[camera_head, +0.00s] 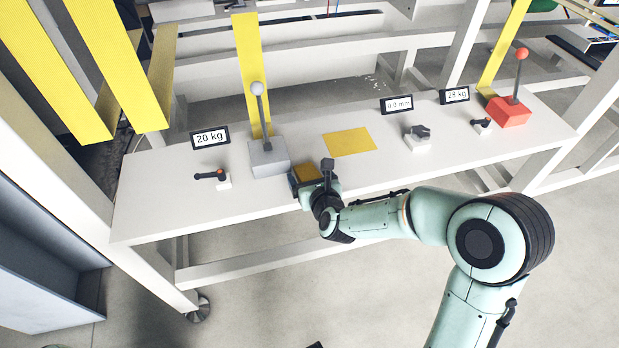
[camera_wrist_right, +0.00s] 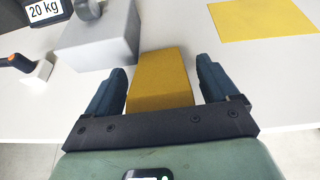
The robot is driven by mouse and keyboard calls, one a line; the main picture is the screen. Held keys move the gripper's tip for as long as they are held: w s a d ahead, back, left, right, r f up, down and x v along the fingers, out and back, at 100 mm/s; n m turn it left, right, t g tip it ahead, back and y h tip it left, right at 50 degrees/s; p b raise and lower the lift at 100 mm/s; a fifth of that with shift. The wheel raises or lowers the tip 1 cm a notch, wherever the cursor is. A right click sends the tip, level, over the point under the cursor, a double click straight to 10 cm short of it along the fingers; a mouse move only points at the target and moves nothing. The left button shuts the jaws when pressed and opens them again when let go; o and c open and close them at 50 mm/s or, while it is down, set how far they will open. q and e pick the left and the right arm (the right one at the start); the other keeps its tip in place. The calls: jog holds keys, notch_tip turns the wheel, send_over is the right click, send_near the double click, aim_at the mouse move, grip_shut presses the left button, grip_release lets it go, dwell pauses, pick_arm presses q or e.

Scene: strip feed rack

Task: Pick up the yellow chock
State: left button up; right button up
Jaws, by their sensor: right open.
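The yellow chock (camera_head: 306,173) lies on the white bench near its front edge, to the right of the grey lever block. In the right wrist view the chock (camera_wrist_right: 160,82) sits between the two dark fingers of my right gripper (camera_wrist_right: 160,95), with a visible gap on each side. My right gripper (camera_head: 309,178) is open around the chock and partly covers it in the head view. The chock's lower end is hidden behind the gripper's palm in the wrist view. My left gripper is in neither view.
A grey block (camera_head: 269,158) with a lever stands close left of the chock. A flat yellow patch (camera_head: 349,142) lies behind it to the right. A small orange-tipped handle (camera_head: 210,175) and a "20 kg" display (camera_head: 210,138) are further left. A red lever block (camera_head: 509,111) stands far right.

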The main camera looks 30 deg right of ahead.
jog(key=c, duration=1.2)
